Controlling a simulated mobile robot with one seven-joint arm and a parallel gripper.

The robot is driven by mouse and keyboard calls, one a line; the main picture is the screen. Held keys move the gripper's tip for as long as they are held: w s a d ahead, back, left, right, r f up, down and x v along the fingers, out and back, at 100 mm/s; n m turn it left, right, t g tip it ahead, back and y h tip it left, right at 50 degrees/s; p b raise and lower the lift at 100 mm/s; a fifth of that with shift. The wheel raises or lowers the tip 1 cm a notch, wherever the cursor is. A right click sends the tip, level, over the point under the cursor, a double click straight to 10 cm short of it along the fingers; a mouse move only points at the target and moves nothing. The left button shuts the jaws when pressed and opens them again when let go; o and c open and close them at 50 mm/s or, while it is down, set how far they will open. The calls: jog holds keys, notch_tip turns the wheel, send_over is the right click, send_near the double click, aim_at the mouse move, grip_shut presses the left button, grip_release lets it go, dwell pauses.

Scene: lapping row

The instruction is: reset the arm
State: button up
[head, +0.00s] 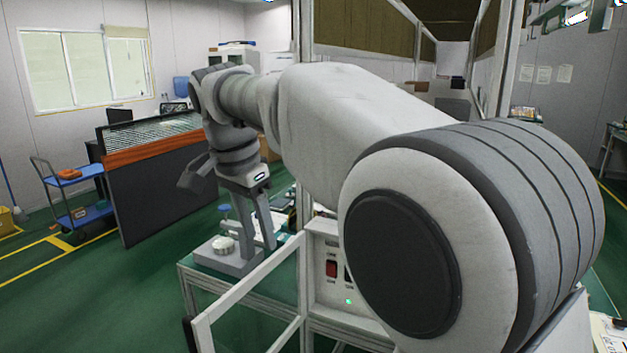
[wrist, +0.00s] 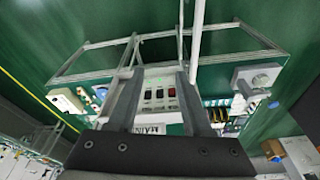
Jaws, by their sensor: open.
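My arm reaches across the head view from the lower right to the upper left, and its end bends down. My gripper (head: 258,225) hangs fingers down over the green-topped bench, close beside a grey stand with a round white top (head: 223,244). In the wrist view my gripper (wrist: 158,74) shows two parted fingers with nothing between them. Beyond the fingers lies a panel with switches (wrist: 160,94). I cannot tell whether the fingers touch the stand.
The metal-framed door (head: 250,298) and the switch box (head: 328,262) are near my arm. A dark panel with an orange edge (head: 160,190) and a blue cart (head: 80,215) stand at left. Green floor (head: 130,290) is clear at lower left.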

jog(key=s+d+n+t+y, duration=0.1)
jog(key=s+d+n, duration=0.1)
jog(key=s+d, duration=0.45)
jog(key=s+d+n+t+y, duration=0.1)
jog(key=s+d+n, duration=0.15)
jog(key=d, duration=0.75)
jog(key=s+d+f+n+t, duration=0.1)
jog(key=s+d+f+n, duration=0.2)
jog(key=s+d+f, duration=0.3)
jog(key=s+f, duration=0.3)
jog(key=s, duration=0.2)
jog(key=shift+s+d+t+h, duration=0.25)
jog(key=shift+d+t+h, duration=0.05)
jog(key=shift+d, duration=0.05)
